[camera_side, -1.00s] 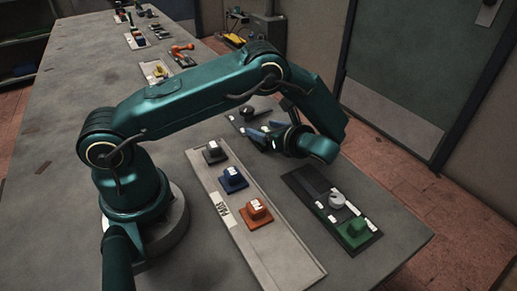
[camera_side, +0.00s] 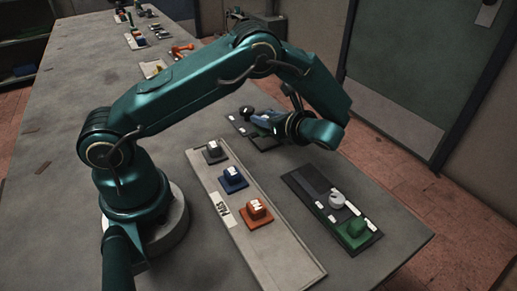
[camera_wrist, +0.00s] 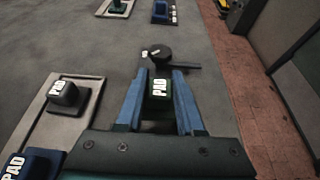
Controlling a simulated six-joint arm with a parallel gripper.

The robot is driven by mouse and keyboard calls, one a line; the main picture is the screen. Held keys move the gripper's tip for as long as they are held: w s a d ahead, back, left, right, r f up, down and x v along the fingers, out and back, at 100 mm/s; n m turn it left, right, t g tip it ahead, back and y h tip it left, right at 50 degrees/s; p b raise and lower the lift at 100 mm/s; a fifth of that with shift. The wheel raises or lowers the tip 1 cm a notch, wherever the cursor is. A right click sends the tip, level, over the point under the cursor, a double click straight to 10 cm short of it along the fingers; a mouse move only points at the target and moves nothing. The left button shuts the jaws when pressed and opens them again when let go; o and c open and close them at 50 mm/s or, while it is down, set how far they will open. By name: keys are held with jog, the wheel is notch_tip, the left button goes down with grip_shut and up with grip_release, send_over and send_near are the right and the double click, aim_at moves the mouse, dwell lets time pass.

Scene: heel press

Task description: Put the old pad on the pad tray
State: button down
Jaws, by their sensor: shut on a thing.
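My gripper (camera_side: 262,124) is shut on a dark pad, whose "PAD" label shows between the blue fingers in the wrist view (camera_wrist: 159,88). Its colour is hard to tell there, perhaps dark green. In the side view the fingers mostly hide it. The gripper is over the far end of the work area, close to a black round knob (camera_side: 246,111), also just beyond the fingertips in the wrist view (camera_wrist: 160,53). The long pale tray marked "PADS" (camera_side: 272,258) holds a grey pad (camera_side: 213,149), a blue pad (camera_side: 233,176) and an orange pad (camera_side: 256,208).
A dark tray (camera_side: 305,181) at the right holds a white round piece (camera_side: 337,200) and a green block (camera_side: 353,230). Bare table lies between it and the pale tray. Other small items (camera_side: 150,35) stand far off along the table.

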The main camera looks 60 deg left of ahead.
jog(key=s+a+r, duration=0.7)
jog(key=s, duration=0.1)
jog(key=w+d+r+m+t+h, duration=0.2)
jog(key=d+r+m+t+h, duration=0.2)
jog(key=d+r+m+t, duration=0.2)
jog(key=w+d+r+m+t+h, duration=0.3)
jog(key=d+r+m+t+h, duration=0.2)
jog(key=d, duration=0.6)
jog(key=shift+w+r+m+t, duration=0.2)
jog(key=shift+r+m+t, duration=0.8)
jog(key=shift+r+m, duration=0.85)
jog(key=s+a+f+n+g+y, duration=0.3)
jog(key=a+f+n+g, duration=0.3)
jog(key=a, duration=0.3)
jog(key=s+a+f+n+g+y, duration=0.3)
jog(key=a+f+n+g+y, duration=0.3)
jog(key=a+f+n+g, duration=0.1)
jog(key=shift+a+f+n, duration=0.55)
jog(key=shift+a+n, duration=0.3)
